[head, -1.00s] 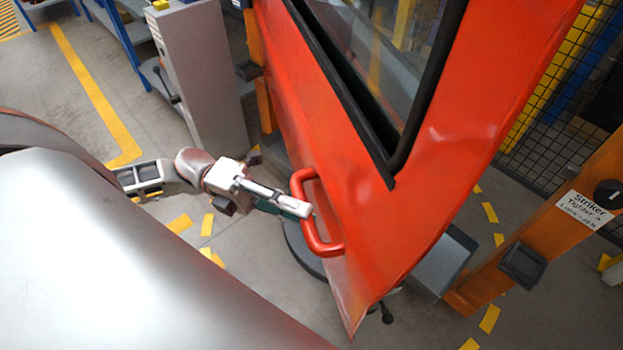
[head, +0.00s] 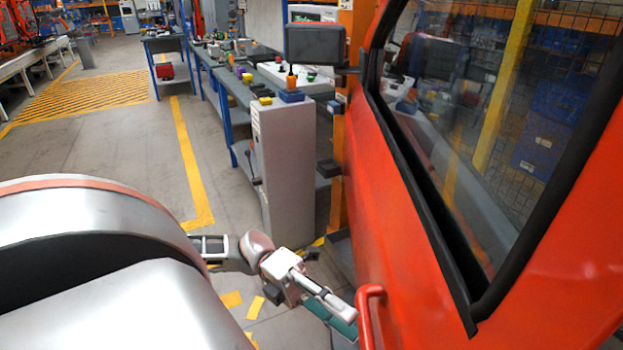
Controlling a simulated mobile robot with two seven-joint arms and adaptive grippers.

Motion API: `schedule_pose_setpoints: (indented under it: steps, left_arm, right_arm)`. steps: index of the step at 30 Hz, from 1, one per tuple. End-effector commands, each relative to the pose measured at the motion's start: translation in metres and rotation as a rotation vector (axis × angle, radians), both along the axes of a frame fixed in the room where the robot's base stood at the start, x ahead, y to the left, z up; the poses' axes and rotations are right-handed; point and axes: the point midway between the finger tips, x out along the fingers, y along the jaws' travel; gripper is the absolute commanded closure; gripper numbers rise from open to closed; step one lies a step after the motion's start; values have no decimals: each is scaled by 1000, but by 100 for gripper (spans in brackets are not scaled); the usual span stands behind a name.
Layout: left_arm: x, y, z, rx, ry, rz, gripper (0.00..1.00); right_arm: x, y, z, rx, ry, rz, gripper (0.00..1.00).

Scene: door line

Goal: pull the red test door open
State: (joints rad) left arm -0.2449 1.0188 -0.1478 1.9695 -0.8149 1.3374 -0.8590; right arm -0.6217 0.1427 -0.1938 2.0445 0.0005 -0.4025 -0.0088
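The red test door (head: 415,255) fills the right of the head view, with a black-framed window in its upper part. Its red bar handle (head: 368,305) shows at the bottom edge, cut off by the frame. My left gripper (head: 350,318) reaches in from the left at the handle. Its pale finger and teal finger lie close together, and the tips meet the bar, so it appears shut on the handle. The far side of the tips is hidden or out of frame. My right gripper is not in view.
Workbenches (head: 225,85) with small parts run behind. Open floor with yellow lines (head: 190,165) lies to the left.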

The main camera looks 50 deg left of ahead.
Motion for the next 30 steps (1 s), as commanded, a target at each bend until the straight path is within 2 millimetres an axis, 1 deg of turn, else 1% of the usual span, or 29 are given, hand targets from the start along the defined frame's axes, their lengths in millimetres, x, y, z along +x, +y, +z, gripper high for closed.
schedule_pose_setpoints:
  steps: [1,6,9,12,15,18,25,26,27,28,30]
  left_arm:
    - [-1,11,-3,4,6,2,67]
    - [-3,46,-8,3,6,3,67]
    - [-4,62,-10,3,5,2,67]
    - [-5,75,-12,4,3,1,67]
    - [-6,83,-13,3,2,1,67]
    - [-6,86,-13,2,2,0,67]
    - [-6,87,-13,2,1,0,67]
    - [-6,86,-13,2,1,0,64]
    - [-6,86,-13,2,2,0,54]
    - [-6,86,-13,2,1,0,48]
    - [-6,86,-13,2,1,0,48]
  right_arm:
    - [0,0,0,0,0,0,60]
    - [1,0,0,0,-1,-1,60]
    - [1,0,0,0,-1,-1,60]
    - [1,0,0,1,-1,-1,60]
    - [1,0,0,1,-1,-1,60]
    - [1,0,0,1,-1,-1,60]
    - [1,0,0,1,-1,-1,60]
    - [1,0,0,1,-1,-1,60]
    - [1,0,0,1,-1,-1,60]
    - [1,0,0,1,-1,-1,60]
    - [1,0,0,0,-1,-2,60]
